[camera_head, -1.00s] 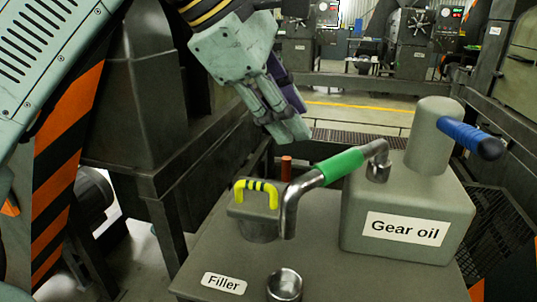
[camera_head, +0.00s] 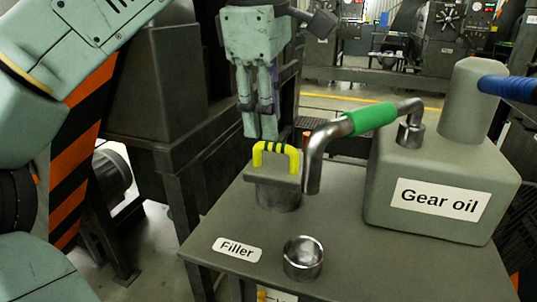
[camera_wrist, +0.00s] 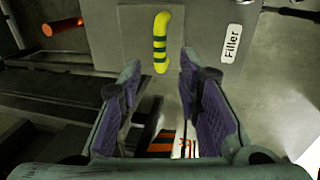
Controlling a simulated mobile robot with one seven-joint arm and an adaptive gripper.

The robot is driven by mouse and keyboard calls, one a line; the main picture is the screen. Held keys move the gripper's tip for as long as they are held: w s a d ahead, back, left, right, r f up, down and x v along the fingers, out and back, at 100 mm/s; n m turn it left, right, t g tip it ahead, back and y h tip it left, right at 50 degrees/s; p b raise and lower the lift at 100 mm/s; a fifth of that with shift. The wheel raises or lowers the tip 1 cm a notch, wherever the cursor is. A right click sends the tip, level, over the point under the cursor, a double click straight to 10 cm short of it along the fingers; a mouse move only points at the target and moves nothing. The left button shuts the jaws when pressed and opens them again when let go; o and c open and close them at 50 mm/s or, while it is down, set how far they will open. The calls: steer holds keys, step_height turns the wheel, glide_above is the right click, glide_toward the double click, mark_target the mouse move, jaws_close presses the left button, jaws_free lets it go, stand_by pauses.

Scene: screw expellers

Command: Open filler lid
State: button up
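The filler lid (camera_head: 275,183) is a grey square cap with a yellow handle (camera_head: 275,150) banded in dark stripes. It sits on a round neck on the grey box top, behind the "Filler" label (camera_head: 237,250). My gripper (camera_head: 261,137) points down just above and behind the handle, with its fingertips close to it. In the wrist view my gripper (camera_wrist: 158,75) has its two purple-padded fingers apart, with nothing between them. The handle (camera_wrist: 160,43) lies just beyond the fingertips, roughly centred between them. Whether a finger touches the handle cannot be told.
A bent metal pipe with a green grip (camera_head: 371,118) stands just right of the lid. A grey gear oil container (camera_head: 440,205) with a blue handle is farther right. An open metal cup (camera_head: 302,258) stands in front. Dark frame posts rise behind left.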

mark_target(268, 145)
steer(key=f, duration=0.2)
steer(key=f+b, duration=0.1)
steer(key=shift+w+d+f, duration=0.1)
steer(key=shift+w+f, duration=0.2)
steer(key=shift+f, duration=0.05)
steer(key=shift+c, duration=0.2)
jaws_close()
stand_by(0.4)
